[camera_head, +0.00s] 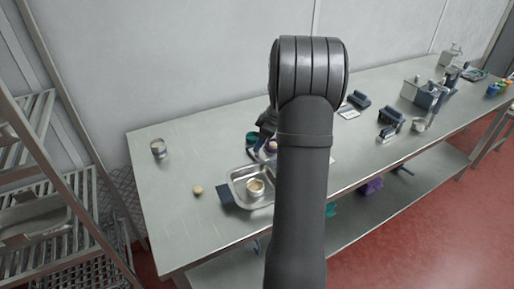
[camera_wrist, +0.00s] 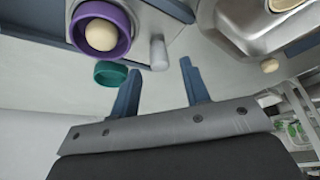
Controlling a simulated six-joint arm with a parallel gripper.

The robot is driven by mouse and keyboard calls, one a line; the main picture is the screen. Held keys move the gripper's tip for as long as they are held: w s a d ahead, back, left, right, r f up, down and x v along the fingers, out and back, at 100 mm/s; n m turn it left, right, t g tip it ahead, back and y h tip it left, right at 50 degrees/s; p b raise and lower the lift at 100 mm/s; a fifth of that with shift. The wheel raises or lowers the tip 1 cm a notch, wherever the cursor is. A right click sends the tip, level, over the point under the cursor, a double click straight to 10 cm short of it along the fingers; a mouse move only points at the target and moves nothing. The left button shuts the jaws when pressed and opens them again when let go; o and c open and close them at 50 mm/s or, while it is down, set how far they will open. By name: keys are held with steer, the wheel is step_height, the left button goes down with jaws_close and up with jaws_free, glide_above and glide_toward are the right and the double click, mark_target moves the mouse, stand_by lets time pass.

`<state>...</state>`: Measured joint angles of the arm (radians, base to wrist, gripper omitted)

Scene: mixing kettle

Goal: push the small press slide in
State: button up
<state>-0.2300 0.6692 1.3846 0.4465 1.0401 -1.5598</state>
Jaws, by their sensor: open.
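In the wrist view, my gripper (camera_wrist: 160,66) is open and empty, its two blue-grey fingers spread apart. Beyond the fingertips is a blue-grey device (camera_wrist: 185,10), probably the small press, cut off by the frame edge. A purple ring-shaped cup (camera_wrist: 124,40) at its left holds a pale ball (camera_wrist: 101,35). A pale grey peg (camera_wrist: 158,54) stands out beside the cup, close to the fingertips; I cannot tell whether it belongs to the slide. In the head view, the dark blue device (camera_head: 266,122) is partly hidden by my arm, and my fingers cannot be made out.
A teal ring (camera_wrist: 110,73) lies near the left finger. Several devices (camera_head: 391,120) stand at right.

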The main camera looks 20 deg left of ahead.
steer(key=shift+x, duration=1.8)
jaws_close()
